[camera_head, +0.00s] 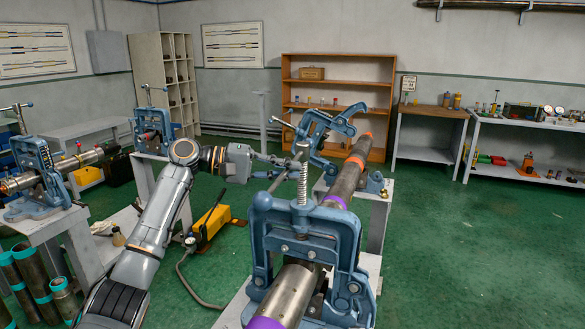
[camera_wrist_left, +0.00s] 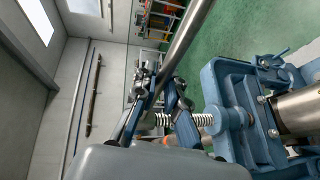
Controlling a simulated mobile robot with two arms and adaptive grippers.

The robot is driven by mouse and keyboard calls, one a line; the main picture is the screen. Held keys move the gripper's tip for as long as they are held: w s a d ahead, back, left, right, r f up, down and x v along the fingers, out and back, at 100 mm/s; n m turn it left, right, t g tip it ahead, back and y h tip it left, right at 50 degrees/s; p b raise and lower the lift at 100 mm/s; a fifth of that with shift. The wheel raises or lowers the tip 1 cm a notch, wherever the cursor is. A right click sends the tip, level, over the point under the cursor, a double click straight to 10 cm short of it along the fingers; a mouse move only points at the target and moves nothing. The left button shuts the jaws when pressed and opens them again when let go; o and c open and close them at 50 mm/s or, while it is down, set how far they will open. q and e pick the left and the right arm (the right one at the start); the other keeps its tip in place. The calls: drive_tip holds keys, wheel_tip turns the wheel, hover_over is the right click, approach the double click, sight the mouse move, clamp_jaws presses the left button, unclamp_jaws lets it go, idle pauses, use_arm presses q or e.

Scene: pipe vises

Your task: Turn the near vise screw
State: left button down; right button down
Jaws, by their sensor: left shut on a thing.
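The near vise (camera_head: 262,235) is a blue frame clamped over a steel pipe (camera_head: 288,292) with purple bands. Its threaded screw (camera_head: 303,186) rises from the top of the frame, and a bar handle crosses the screw's upper end. My left gripper (camera_head: 288,162) reaches in from the left and is shut on the screw handle. In the left wrist view, the fingers (camera_wrist_left: 158,100) close around the handle, a grey bar (camera_wrist_left: 190,35) running up and right. The screw (camera_wrist_left: 200,120) and the vise (camera_wrist_left: 236,95) lie to their right. My right gripper is not in view.
More vises stand on benches at left. A yellow pump (camera_head: 211,224) with a hose lies on the floor. The green floor (camera_head: 470,250) at right is clear.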

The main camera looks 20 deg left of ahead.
use_arm(q)
drive_tip(key=c, duration=1.4)
unclamp_jaws()
drive_tip(key=shift+a, duration=0.2)
drive_tip(key=v, duration=1.1)
drive_tip(key=shift+s+a+r, duration=0.1)
drive_tip(key=shift+s+a, duration=0.1)
drive_tip(key=shift+s, duration=0.05)
